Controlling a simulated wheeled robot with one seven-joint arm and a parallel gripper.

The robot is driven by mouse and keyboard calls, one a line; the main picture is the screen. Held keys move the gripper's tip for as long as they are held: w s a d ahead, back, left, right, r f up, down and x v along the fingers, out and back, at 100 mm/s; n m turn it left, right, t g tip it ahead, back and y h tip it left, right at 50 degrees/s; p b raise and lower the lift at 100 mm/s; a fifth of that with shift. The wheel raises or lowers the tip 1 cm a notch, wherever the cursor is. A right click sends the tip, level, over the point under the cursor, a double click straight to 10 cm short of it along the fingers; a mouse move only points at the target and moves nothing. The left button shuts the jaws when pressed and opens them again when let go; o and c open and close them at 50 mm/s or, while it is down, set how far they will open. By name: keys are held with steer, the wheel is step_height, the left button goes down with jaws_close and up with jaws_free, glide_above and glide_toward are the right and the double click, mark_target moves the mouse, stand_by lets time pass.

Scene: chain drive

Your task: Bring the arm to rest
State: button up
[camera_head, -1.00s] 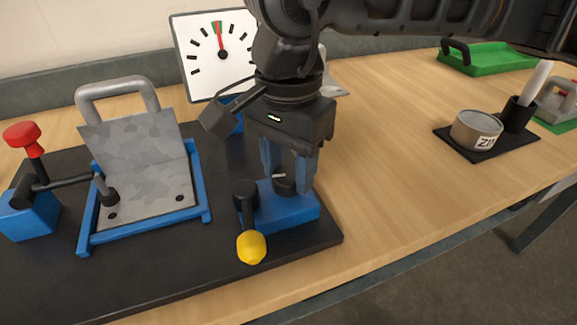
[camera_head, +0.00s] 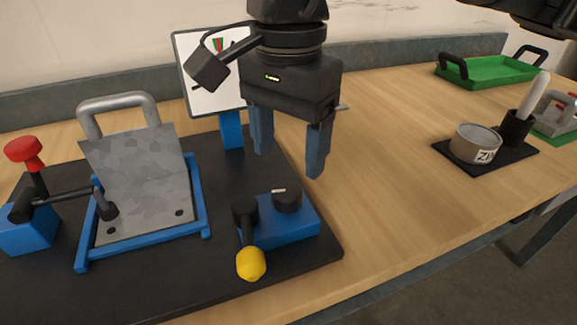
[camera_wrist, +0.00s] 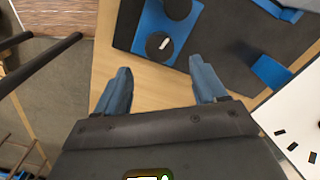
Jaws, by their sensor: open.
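My gripper (camera_head: 290,160) is open and empty. Its two blue fingers hang above the right edge of the black base plate, behind and above the blue block (camera_head: 283,218). That block carries a black knob (camera_head: 287,200) with a white mark and a lever with a yellow ball (camera_head: 251,264). In the wrist view, my fingers (camera_wrist: 162,88) are spread over bare wood, and the knob (camera_wrist: 160,45) on its blue block shows beyond them. Nothing is between the fingers.
A white dial board (camera_head: 205,90) stands behind my gripper, partly hidden by it. A grey plate in a blue frame (camera_head: 84,238) and a red-knobbed lever (camera_head: 24,150) are left. A tin (camera_head: 474,146), a black cup (camera_head: 516,128) and a green tray (camera_head: 490,70) are right.

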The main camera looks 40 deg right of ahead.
steer(key=shift+r, duration=0.9)
